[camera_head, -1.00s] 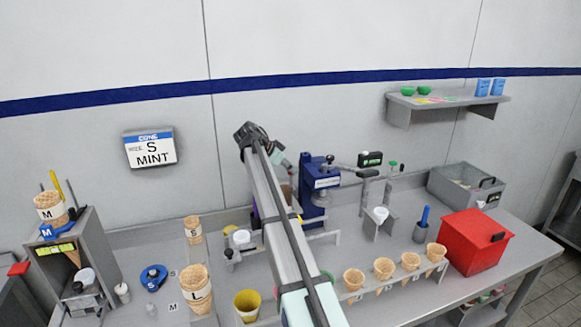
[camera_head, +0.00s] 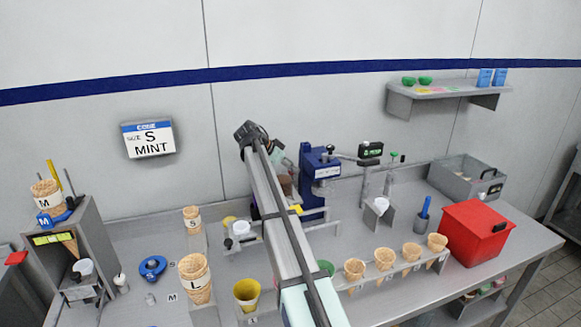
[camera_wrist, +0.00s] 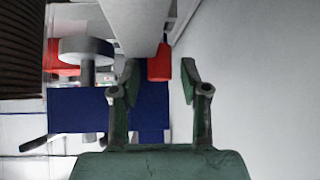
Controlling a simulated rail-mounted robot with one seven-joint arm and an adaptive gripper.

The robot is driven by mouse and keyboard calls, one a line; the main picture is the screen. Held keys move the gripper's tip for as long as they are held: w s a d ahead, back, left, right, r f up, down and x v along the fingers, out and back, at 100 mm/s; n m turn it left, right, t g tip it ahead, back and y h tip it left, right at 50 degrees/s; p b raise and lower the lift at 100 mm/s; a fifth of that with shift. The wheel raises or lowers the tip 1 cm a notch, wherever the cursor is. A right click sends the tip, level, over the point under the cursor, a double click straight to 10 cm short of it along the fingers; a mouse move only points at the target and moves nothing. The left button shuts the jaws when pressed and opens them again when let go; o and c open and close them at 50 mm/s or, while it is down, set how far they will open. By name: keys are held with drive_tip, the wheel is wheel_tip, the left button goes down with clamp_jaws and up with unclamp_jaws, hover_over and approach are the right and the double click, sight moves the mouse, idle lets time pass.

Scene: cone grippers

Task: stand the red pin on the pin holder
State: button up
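My gripper (camera_wrist: 160,72) is open in the wrist view, its two green fingers apart. A small red block-like piece (camera_wrist: 160,66) shows between the fingertips, at the lower end of a pale grey bar (camera_wrist: 138,25). Gaps show on both sides of it, and I cannot tell whether it is the red pin or how far off it is. I cannot make out the red pin or the pin holder there.
A grey round knob (camera_wrist: 86,48) and a blue body (camera_wrist: 75,110) stand left in the wrist view. Waffle cones (camera_head: 384,258) stand in a rack, with a red box (camera_head: 470,236) to their right. A yellow cup (camera_head: 247,294) stands left of my arm.

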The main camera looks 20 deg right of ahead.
idle(0.3)
drive_tip(key=v, duration=1.2)
idle(0.4)
